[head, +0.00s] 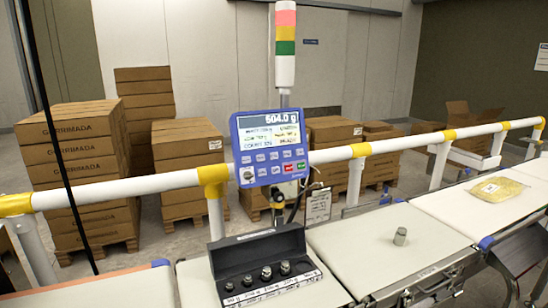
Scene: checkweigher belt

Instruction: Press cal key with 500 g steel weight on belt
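A blue checkweigher terminal (270,147) is mounted behind the belt on a post. Its screen reads 504.0 g at the top, with smaller lines below. Several small keys (271,176) sit under the screen, including a green one and a red one; their labels are too small to read, so I cannot tell which is the cal key. Neither of my grippers is in view.
An open black weight case (253,252) with several smaller steel weights stands left of the steel weight. A bag of yellow product (497,189) lies on the right belt. A white-and-yellow rail (400,145) runs behind the belts. Stacked cartons (78,165) stand beyond.

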